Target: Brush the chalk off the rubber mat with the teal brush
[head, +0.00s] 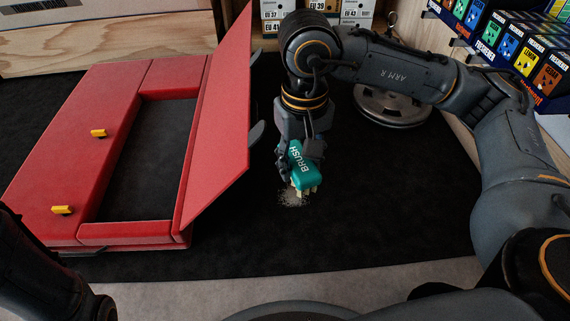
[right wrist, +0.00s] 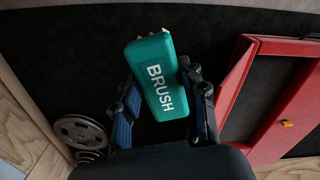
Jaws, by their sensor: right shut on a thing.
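The teal brush (head: 302,166) with "BRUSH" on its side is held in my right gripper (head: 300,160), bristles down. It also shows in the right wrist view (right wrist: 157,80), between the two fingers of my right gripper (right wrist: 162,100). A pale patch of chalk (head: 291,198) lies on the black rubber mat (head: 350,225), right under and beside the bristles. I cannot tell whether the bristles touch the mat. Part of the chalk is hidden behind the brush. My left gripper is not seen; only part of my left arm shows at the lower left.
A red frame (head: 105,120) with an open red lid (head: 222,120) and yellow latches stands left of the brush. A round metal disc (head: 392,105) lies at the back right. Shoe boxes (head: 318,12) and freshener boxes (head: 510,45) line the back. The mat's front middle is clear.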

